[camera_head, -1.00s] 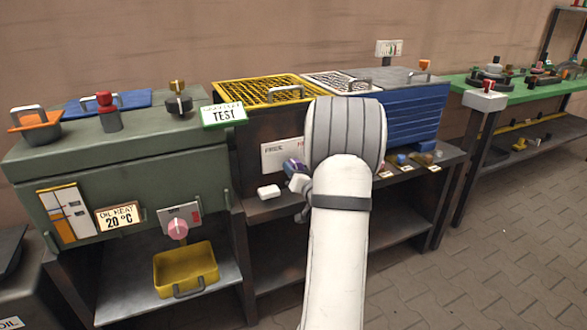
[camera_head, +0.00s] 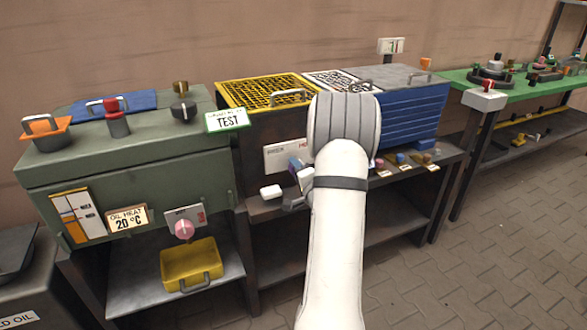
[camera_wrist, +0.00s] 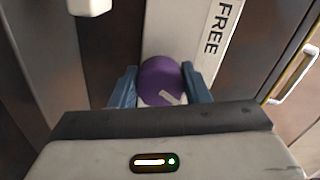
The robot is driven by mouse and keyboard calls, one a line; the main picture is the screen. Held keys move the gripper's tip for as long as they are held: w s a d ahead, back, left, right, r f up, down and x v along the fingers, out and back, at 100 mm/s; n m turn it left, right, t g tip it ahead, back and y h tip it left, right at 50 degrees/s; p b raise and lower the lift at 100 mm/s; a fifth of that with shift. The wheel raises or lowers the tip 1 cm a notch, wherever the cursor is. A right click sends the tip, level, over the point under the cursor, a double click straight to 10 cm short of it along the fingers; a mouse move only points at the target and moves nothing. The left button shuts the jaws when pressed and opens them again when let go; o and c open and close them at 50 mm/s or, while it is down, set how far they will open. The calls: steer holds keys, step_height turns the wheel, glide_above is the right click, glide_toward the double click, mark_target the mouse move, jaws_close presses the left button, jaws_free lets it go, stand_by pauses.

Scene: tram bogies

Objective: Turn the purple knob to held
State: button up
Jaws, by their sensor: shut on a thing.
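The purple knob (camera_wrist: 161,78) sits on a white plate (camera_wrist: 185,28) marked FREE in the wrist view. A pale pointer mark shows on its lower part. My gripper (camera_wrist: 160,88) has one blue finger on each side of the knob and is shut on it. In the head view the white plate (camera_head: 283,157) is on the front of the dark cabinet, with FREE at its left and red lettering at its right, partly hidden by my arm. My gripper (camera_head: 297,167) is at the plate there, and the knob is mostly hidden.
A white block (camera_head: 271,192) juts out left of my gripper. A pink knob (camera_head: 184,229) is on the green cabinet at left. Several small coloured knobs (camera_head: 402,158) line the ledge at right. A yellow tray (camera_head: 190,264) stands on the lower shelf.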

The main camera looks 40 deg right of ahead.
steer(key=shift+w+r+m, duration=0.1)
steer(key=shift+r+m, duration=0.15)
steer(key=shift+m, duration=0.45)
steer(key=shift+p, duration=0.35)
steer(key=o, duration=1)
steer(key=shift+f, duration=0.15)
steer(key=p+v, duration=0.1)
steer(key=v, duration=0.7)
